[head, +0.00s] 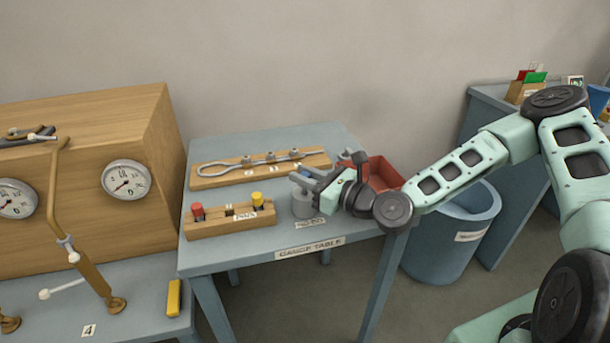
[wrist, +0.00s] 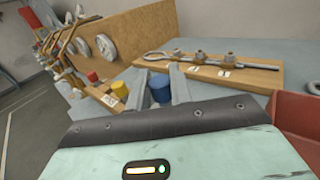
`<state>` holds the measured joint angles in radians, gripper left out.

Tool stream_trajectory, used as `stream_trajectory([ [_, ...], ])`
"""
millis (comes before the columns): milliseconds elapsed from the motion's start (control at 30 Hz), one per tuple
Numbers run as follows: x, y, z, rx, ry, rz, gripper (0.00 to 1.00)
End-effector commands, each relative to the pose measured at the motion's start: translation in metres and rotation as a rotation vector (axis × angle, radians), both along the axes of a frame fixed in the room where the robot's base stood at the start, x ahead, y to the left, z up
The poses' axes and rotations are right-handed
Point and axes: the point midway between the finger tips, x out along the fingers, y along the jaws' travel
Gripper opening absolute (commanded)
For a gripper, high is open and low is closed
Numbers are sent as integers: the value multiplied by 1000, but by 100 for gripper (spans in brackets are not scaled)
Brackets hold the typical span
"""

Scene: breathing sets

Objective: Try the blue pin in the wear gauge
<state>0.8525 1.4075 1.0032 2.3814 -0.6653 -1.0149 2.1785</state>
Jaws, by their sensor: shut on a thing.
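My gripper (head: 305,179) is over the right front part of the gauge table. In the wrist view its two fingers (wrist: 160,82) are shut on the blue pin (wrist: 159,91), whose blue top shows between them. A grey round block (head: 303,206), which looks like the wear gauge, stands on the table right below the fingers in the head view. The blue pin is hidden there by my gripper, and I cannot tell whether its lower end is inside the gauge or above it.
A wooden rack (head: 229,220) left of the gauge holds a red pin (head: 197,211) and a yellow pin (head: 257,199). A red bin (head: 384,173) stands at the right. A gauge cabinet (head: 75,190) stands left.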

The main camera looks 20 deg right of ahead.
Motion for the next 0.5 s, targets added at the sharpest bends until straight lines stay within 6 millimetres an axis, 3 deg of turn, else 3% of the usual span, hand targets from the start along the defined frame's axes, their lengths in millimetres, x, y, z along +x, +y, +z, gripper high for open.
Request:
stream_trajectory([
  [500, 0, 0, -8, 1, -1, 0, 0],
])
